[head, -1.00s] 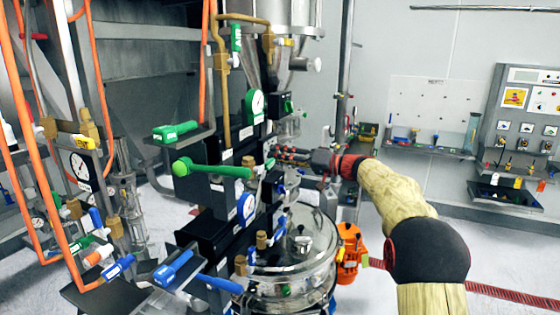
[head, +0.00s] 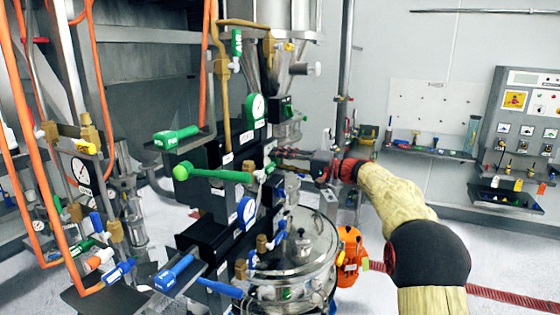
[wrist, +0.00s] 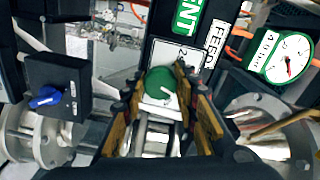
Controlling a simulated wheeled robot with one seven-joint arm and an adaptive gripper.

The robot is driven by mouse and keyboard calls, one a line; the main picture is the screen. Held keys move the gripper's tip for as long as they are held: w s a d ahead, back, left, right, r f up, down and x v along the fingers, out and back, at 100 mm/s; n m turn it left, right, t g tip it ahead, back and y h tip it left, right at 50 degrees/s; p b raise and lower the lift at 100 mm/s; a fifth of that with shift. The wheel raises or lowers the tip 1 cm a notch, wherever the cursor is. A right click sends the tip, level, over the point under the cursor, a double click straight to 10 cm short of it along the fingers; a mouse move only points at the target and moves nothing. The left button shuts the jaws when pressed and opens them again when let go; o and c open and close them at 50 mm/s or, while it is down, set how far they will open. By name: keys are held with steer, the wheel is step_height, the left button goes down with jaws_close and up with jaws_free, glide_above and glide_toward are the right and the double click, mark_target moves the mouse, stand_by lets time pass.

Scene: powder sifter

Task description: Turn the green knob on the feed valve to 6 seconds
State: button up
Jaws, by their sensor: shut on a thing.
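A round green knob (wrist: 160,84) with a white pointer line sits on a black housing with a white plate in the wrist view. A label reading FEED (wrist: 215,43) is beside it at upper right. My gripper (wrist: 162,74) has its two brown-padded fingers on either side of the knob and is shut on it. The pointer slants, but the scale marks are too small or hidden to read. In the head view my gripper (head: 290,154) reaches in from the right towards the valve column. I cannot clearly make out the held knob there.
A blue knob (wrist: 46,97) on a black box is at left in the wrist view, and a green-rimmed gauge (wrist: 288,58) at right. In the head view, a long green-handled lever (head: 215,174) and blue handles (head: 173,272) stick out from the column. A glass-lidded vessel (head: 300,255) stands below.

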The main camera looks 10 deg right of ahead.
steer(key=o, duration=1.2)
steer(key=shift+c, duration=0.2)
steer(key=shift+d, duration=0.1)
steer(key=v, duration=1.1)
steer(key=shift+s+d, duration=0.2)
steer(key=shift+d, duration=0.15)
